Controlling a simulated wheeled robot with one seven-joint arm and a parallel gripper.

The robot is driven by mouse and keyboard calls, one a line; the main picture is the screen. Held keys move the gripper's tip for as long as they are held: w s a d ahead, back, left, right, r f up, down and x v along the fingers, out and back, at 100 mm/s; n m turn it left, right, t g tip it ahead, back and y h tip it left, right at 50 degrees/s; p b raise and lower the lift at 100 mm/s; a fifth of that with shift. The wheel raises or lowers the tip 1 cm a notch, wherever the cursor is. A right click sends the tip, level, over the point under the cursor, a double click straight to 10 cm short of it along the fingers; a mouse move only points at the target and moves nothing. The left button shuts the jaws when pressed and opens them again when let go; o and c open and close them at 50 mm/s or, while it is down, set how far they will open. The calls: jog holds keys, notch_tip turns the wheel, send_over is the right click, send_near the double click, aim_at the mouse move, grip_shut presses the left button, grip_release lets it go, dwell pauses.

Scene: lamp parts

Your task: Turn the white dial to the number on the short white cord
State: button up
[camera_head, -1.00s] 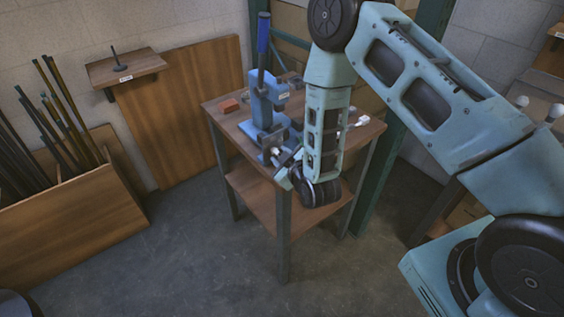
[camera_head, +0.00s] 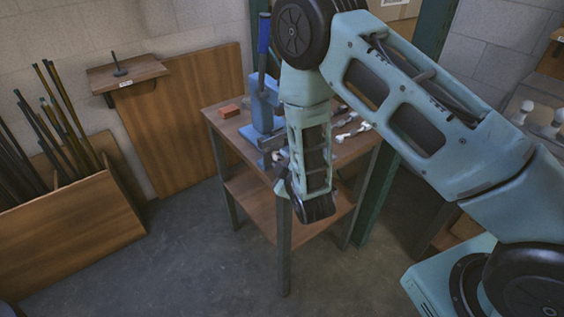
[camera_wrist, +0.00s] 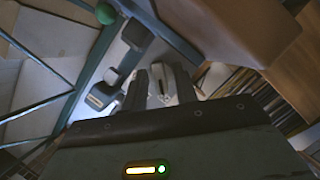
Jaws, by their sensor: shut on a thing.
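A blue press-like device (camera_head: 263,105) with an upright blue lever stands on the small wooden table. My gripper (camera_head: 280,163) is low at the device's front side, largely hidden by my own wrist. In the wrist view, my gripper's two fingers (camera_wrist: 163,88) are close together around a small pale piece, apparently the white dial (camera_wrist: 165,80). The dial's markings cannot be read. I cannot make out a short white cord or a number on it.
Small white parts (camera_head: 354,131) and an orange-red block (camera_head: 229,111) lie on the wooden table (camera_head: 222,125). A wall shelf (camera_head: 128,72) holds a dark peg. A wooden bin (camera_head: 75,225) of rods stands at left. The floor in front is clear.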

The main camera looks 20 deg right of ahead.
jog(key=o, duration=0.6)
jog(key=shift+p+v, duration=3.1)
jog(key=shift+v, duration=5.6)
